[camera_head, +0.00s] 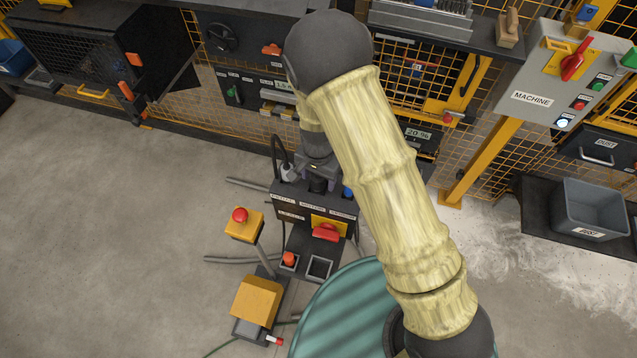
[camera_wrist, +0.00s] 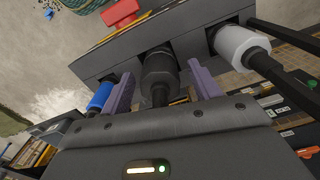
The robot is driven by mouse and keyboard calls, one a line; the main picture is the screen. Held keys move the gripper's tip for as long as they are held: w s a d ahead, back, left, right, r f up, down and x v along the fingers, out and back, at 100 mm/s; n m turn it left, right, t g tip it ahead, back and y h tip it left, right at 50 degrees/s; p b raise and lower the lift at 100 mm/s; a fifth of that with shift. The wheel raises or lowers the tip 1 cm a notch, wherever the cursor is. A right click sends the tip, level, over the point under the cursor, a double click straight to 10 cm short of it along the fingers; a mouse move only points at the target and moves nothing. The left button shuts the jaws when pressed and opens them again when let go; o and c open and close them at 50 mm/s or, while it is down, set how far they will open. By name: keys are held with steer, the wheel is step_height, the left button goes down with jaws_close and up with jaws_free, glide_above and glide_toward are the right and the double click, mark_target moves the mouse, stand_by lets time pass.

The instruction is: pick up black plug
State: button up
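The black plug (camera_wrist: 158,72) sits in the face of a dark socket box (camera_wrist: 195,42), between a blue plug (camera_wrist: 101,96) and a white plug (camera_wrist: 240,44). My gripper (camera_wrist: 160,77) is open, with one purple finger on each side of the black plug and a visible gap to each. In the head view my gripper (camera_head: 318,168) is above the box, with the black plug (camera_head: 318,184) just below it. The white plug (camera_head: 287,172) and the blue plug (camera_head: 348,191) show on either side. My arm hides part of the area.
A red switch (camera_head: 326,232) is on the box front. A post with a red button (camera_head: 239,215) stands to the left. A green round surface (camera_head: 335,312) lies in front. Yellow mesh fencing and machines line the back. The grey floor at left is mostly clear.

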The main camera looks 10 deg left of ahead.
steer(key=c, duration=1)
steer(key=shift+o, duration=0.2)
step_height(320, 180, up, 10)
steer(key=shift+b, duration=0.55)
